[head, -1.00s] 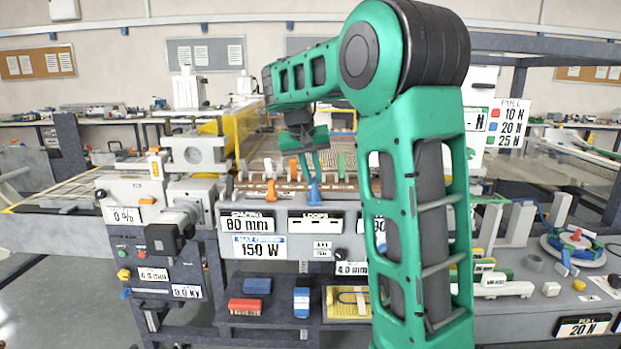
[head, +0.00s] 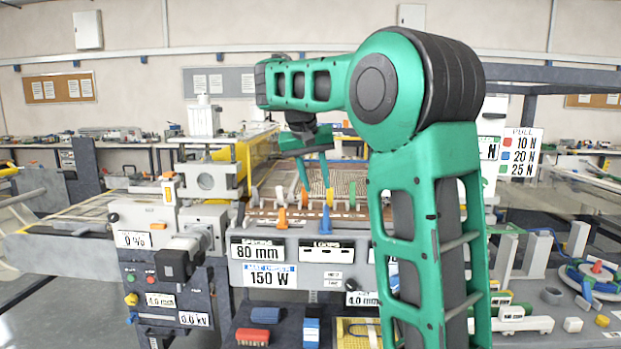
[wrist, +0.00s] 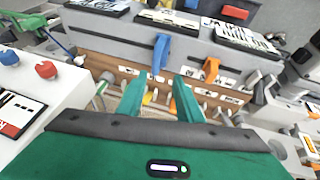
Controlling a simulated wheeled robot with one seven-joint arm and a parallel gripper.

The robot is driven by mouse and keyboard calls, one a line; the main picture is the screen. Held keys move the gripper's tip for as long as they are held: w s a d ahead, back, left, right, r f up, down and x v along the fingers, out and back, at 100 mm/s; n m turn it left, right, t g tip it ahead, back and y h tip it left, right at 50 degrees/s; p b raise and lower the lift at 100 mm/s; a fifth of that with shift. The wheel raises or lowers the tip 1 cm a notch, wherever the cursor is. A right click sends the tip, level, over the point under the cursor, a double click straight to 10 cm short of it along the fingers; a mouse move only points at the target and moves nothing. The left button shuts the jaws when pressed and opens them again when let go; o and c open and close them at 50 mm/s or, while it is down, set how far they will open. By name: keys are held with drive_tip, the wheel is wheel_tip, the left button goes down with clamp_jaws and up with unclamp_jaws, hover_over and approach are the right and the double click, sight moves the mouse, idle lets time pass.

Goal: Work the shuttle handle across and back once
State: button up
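My gripper (head: 315,186) is over the front rail of the loom-like bench, its two green fingers spread apart. In the wrist view my gripper (wrist: 160,98) is open with a gap between its fingers. A small yellow upright piece (head: 330,198) is by the right fingertip in the head view; I cannot tell if they touch. A blue handle (head: 326,222) and an orange handle (head: 282,219) stand on the front edge. The blue handle (wrist: 160,53) and orange handle (wrist: 211,69) also show beyond the fingers in the wrist view. Which piece is the shuttle handle is unclear.
A grey machine block (head: 150,215) stands left of the rail. A panel with number plates (head: 270,276) faces me below it. A white box with red and blue knobs (wrist: 30,75) is at the left in the wrist view. My arm hides the rail's right part.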

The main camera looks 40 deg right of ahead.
drive_tip(key=shift+v, duration=1.05)
